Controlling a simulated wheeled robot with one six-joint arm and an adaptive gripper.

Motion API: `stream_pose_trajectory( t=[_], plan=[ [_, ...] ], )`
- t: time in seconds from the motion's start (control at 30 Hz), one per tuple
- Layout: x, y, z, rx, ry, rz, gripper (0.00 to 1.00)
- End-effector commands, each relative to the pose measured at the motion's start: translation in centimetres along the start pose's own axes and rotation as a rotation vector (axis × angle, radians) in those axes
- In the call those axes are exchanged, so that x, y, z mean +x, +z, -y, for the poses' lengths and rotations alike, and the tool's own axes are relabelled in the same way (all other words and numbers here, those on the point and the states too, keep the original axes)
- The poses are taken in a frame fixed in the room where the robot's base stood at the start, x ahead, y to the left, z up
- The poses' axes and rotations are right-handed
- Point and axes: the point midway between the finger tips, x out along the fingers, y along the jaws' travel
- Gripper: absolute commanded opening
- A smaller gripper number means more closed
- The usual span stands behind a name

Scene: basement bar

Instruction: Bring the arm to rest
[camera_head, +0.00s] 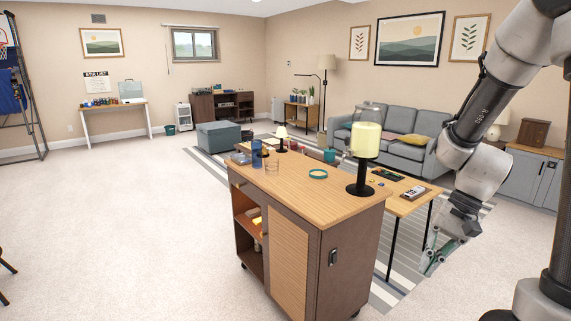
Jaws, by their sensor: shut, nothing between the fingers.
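My arm comes down from the upper right, its grey and black links bent at the elbow. My gripper (435,262) hangs at the right, pointing down and a little left, low over the striped rug. It is shut and empty, apart from the tables as seen here. How far it is from the nearby table cannot be told exactly.
A grey sofa (400,151) is at the back. Carpet (120,220) at left is clear.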

Motion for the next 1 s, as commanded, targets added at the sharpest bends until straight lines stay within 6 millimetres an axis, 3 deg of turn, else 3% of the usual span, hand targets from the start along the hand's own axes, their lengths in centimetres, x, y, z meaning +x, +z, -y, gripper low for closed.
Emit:
stream_pose_trajectory(
  t=[0.1, 0.4, 0.7, 1.0],
  plan=[
    [-4.1, 2.6, -2.1, -0.188, 0.113, -0.095, 0.00],
    [-12.2, 7.7, -5.5, -0.496, 0.312, -0.392, 0.00],
    [-15.6, 10.7, -4.5, -0.592, 0.266, -0.603, 0.00],
    [-15.7, 10.9, -4.2, -0.604, 0.261, -0.613, 0.00]
  ],
)
